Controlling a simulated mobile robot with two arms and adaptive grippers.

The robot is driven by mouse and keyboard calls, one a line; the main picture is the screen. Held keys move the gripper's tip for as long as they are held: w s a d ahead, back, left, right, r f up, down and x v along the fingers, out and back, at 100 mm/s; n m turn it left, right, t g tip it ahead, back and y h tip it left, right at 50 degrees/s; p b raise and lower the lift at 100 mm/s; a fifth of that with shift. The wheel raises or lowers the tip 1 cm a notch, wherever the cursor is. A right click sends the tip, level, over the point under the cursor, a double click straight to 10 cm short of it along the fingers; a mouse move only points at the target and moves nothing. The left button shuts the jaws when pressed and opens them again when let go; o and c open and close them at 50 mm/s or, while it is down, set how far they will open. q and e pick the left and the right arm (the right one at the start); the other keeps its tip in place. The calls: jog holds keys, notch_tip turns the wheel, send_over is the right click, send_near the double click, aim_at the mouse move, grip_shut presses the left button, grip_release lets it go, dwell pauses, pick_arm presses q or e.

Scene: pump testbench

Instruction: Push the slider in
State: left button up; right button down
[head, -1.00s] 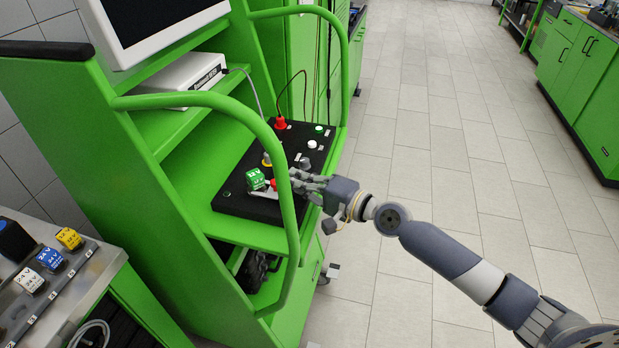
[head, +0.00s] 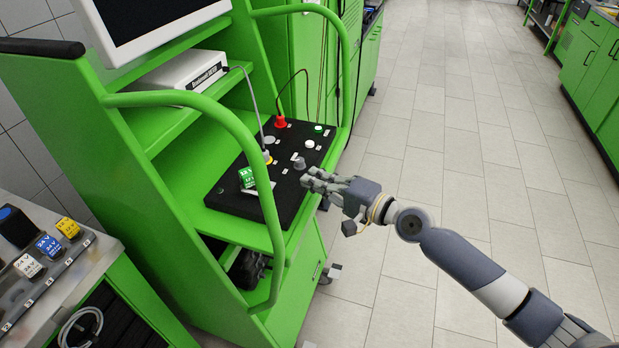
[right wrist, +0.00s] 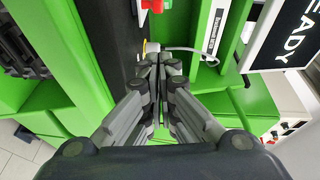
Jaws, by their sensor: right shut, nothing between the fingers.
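The black control panel (head: 230,200) lies on the green cart's shelf. Near its front left, a green terminal block (head: 246,178) sits beside a pale metal strip (head: 264,187), partly crossed by the green rail. I cannot tell for sure which part is the slider. My right gripper (head: 309,181) is shut and empty, just off the panel's right edge. Its fingers (right wrist: 158,62) meet in the right wrist view. My left gripper is out of view.
The cart's curved green rail (head: 232,128) arches in front of the panel. A red plug (head: 281,122), a grey knob (head: 299,163) and a cable plug (head: 267,157) stand on the panel. A bench with terminal blocks (head: 68,228) is at the left. Floor (head: 460,170) at the right is clear.

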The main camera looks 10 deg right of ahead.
pick_arm(q)
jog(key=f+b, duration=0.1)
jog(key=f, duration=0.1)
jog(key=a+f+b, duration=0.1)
jog(key=b, duration=0.1)
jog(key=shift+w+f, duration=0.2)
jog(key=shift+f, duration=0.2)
pick_arm(e)
jog(key=v, duration=0.7)
jog(key=shift+s+a+r, duration=0.2)
jog(key=shift+s+a, duration=0.1)
jog(key=shift+a, duration=0.1)
